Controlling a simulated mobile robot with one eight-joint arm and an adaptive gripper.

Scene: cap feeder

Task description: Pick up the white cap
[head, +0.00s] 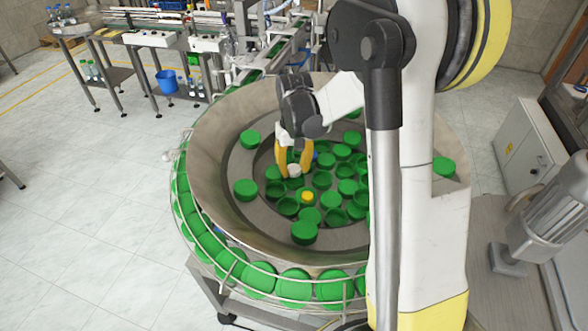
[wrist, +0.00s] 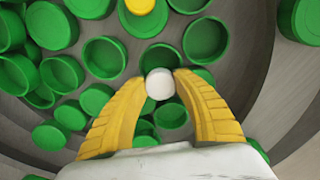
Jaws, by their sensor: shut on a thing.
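The white cap (wrist: 160,84) is small and round and sits between the yellow fingertips of my gripper (wrist: 159,86) in the wrist view. My gripper is shut on it, with a fingertip touching each side. In the head view my gripper (head: 293,168) points down into the feeder bowl, and the white cap (head: 294,170) shows at its fingertips. Green caps lie close below and around it. I cannot tell whether the white cap still touches the caps beneath.
The round metal feeder bowl (head: 215,125) holds many green caps (head: 305,232) and a yellow cap (head: 307,196). Its raised rim surrounds my gripper. Green caps also line the wire-railed outer track. A conveyor (head: 272,60) stands behind, and a grey motor (head: 540,215) stands at right.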

